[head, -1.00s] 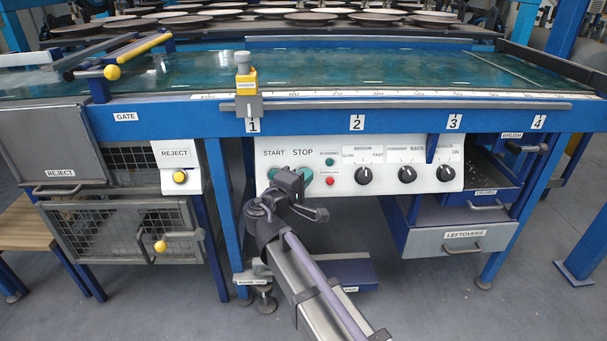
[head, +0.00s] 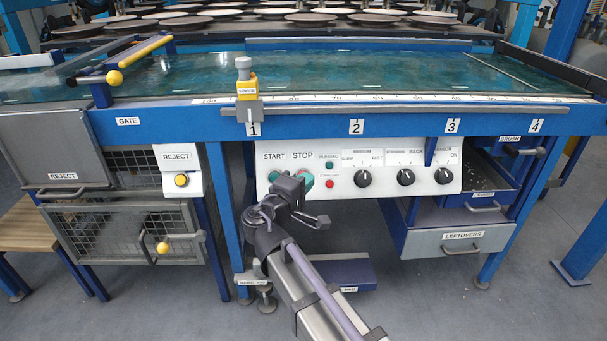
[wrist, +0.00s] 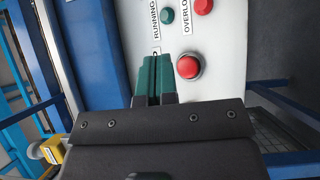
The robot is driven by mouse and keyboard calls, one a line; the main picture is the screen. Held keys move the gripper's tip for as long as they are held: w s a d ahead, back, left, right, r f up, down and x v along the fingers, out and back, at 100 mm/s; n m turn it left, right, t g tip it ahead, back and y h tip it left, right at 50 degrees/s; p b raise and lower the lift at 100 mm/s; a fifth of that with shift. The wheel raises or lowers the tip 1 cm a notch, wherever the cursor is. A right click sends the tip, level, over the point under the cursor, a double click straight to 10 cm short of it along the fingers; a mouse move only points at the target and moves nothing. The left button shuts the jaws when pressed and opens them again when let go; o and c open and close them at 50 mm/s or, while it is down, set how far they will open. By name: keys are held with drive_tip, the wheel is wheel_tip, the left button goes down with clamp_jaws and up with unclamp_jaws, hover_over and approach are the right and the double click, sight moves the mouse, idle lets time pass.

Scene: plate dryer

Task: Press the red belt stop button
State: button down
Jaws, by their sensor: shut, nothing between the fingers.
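The red stop button (wrist: 188,67) is a round domed button in a metal ring on the white panel, seen in the wrist view. My gripper (wrist: 152,88) is shut and empty, its teal fingers together just left of the button in that view. A gap shows between the fingers and the button, and their depth apart is hard to tell. In the head view my gripper (head: 305,180) is in front of the panel under the STOP label (head: 302,155) and hides the red button.
A green running lamp (wrist: 167,15) and a smaller red overload lamp (wrist: 203,6) sit on the panel (head: 345,189). Several black knobs (head: 363,177) are to the right. The blue table beam (head: 310,124) runs above the panel.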

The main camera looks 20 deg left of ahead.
drive_tip(key=shift+s+d+r+p, duration=0.25)
drive_tip(key=shift+s+r, duration=0.15)
drive_tip(key=shift+s, duration=0.2)
drive_tip(key=shift+s+d+r+p, duration=0.25)
drive_tip(key=shift+s+r, duration=0.1)
drive_tip(key=shift+s, duration=0.25)
drive_tip(key=s+d+f+m+g+p, duration=0.2)
drive_tip(key=s+d+f+m+g, duration=0.2)
drive_tip(key=d+f+g, duration=0.4)
drive_tip(key=s+d+f+m+g+p, duration=0.1)
drive_tip(key=s+d+f+m+g, duration=0.25)
drive_tip(key=d+g, duration=0.45)
drive_tip(key=s+d+r+m+g+y+p, duration=0.15)
drive_tip(key=d+m, duration=0.25)
drive_tip(key=d, duration=0.6)
drive_tip(key=s+d+m+y+p, duration=0.3)
drive_tip(key=d, duration=0.6)
wheel_tip(320, 180, up, 38)
drive_tip(key=p, duration=3.8)
drive_tip(key=shift+w+d, duration=0.2)
drive_tip(key=shift+d, duration=0.05)
